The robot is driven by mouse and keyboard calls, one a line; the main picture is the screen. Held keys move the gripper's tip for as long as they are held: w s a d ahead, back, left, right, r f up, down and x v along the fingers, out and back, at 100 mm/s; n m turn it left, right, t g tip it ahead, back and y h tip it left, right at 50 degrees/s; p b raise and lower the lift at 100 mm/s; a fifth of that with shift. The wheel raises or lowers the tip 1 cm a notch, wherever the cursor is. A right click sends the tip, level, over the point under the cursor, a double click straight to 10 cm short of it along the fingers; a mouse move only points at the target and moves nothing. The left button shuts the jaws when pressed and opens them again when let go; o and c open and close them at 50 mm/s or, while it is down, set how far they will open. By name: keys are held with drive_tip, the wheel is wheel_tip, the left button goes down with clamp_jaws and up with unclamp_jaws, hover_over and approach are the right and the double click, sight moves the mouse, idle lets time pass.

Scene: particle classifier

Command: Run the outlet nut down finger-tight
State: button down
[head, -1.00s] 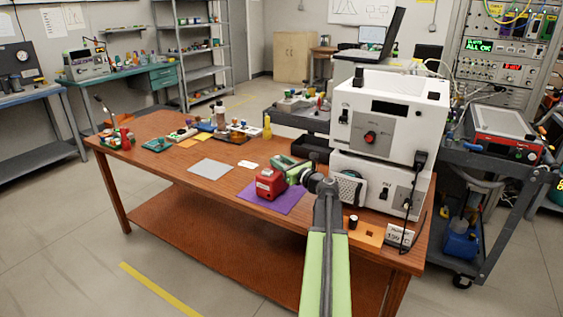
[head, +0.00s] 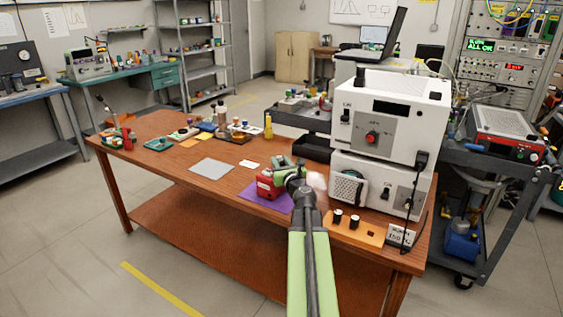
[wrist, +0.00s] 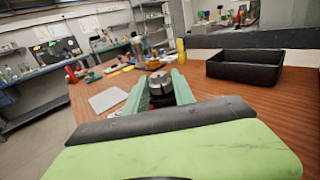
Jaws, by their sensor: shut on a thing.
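A red block-shaped device (head: 266,185) sits on a purple mat (head: 245,196) at the front middle of the wooden table. My gripper (head: 278,168) is over this device, at its top right. In the wrist view my gripper (wrist: 158,92) has its two green fingers on either side of a silver round piece (wrist: 159,79), which looks like the outlet nut. It is shut on that piece. A little red shows below it between the fingers. The nut's seat and thread are hidden, and I cannot tell how far down the nut sits.
The white two-tier instrument (head: 386,125) stands right of my arm. An orange plate (head: 365,235) with two dark-topped pieces lies before it. A pale haze (head: 317,182) shows beside my wrist. A black tray (wrist: 245,69) is behind. A grey sheet (head: 212,168) lies to the left.

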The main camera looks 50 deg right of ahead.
drive_tip(key=shift+w+a+m+g+h, duration=0.15)
drive_tip(key=shift+m+g+h, duration=0.75)
drive_tip(key=shift+h, duration=0.4)
drive_tip(key=c, duration=1)
unclamp_jaws()
drive_tip(key=shift+c, duration=0.2)
